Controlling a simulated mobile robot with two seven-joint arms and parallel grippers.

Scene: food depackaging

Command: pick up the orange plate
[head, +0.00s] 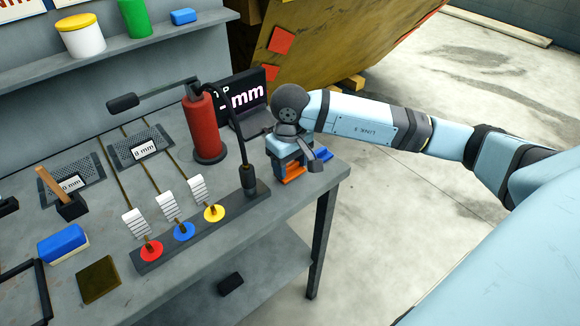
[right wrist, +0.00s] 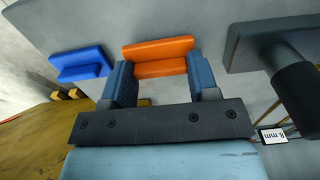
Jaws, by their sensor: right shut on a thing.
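The orange plate (head: 293,171) is near the right corner of the workbench, partly hidden under my right gripper (head: 289,160) in the head view. In the right wrist view the orange plate (right wrist: 158,52) is an L-shaped block lying between the two blue fingers of my right gripper (right wrist: 160,78). The fingers are shut on it, one at each end. It is over the grey bench top; I cannot tell whether it touches the surface. My left gripper is in neither view.
A blue plate (right wrist: 82,64) of similar shape lies close beside the orange one, also seen in the head view (head: 322,155). A dark rack (head: 205,230) with a post and a red cylinder (head: 204,128) stand to the left. The bench edge is close.

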